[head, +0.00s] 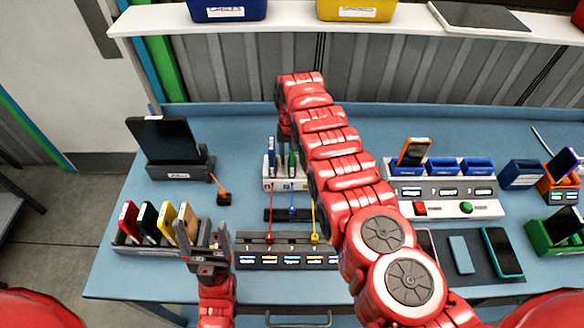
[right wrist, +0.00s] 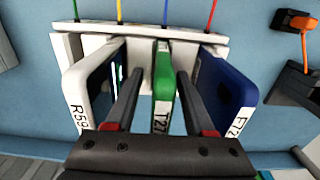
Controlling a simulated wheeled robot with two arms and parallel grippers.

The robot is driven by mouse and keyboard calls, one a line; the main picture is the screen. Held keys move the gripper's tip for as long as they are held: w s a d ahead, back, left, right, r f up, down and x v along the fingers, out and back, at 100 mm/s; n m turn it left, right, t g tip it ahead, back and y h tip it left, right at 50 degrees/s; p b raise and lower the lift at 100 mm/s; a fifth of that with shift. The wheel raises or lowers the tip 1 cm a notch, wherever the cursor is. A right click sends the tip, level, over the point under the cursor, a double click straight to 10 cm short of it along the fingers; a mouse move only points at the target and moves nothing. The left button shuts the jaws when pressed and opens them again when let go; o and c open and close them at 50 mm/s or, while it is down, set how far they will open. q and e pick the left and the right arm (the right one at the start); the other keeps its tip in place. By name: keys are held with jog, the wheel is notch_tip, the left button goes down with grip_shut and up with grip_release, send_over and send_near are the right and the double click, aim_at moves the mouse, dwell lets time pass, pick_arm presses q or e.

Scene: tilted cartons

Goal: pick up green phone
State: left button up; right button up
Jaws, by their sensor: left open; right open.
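A green phone (right wrist: 163,85) with a label starting "T27" stands upright in the white charging stand (right wrist: 140,32), between a white phone (right wrist: 92,90) and a blue phone (right wrist: 222,90). My right gripper (right wrist: 159,76) is open, with one finger on each side of the green phone; contact cannot be seen. In the head view the green phone (head: 292,164) shows in the white stand beside my arm, which hides part of this area. My left gripper (head: 208,240) is open and empty, in front of the rack (head: 135,246) of several phones at left.
A dock with coloured cables (head: 288,262) lies in front of the stand. A tablet (head: 163,140) stands at back left. A teal-edged phone (head: 502,252) lies on a dark mat at right. A blue-slotted dock (head: 441,190) and a green holder (head: 548,243) are also at right.

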jog(key=shift+f, duration=0.1)
grip_shut()
dwell(0.6)
notch_tip(320, 180, up, 10)
jog(key=p, duration=0.8)
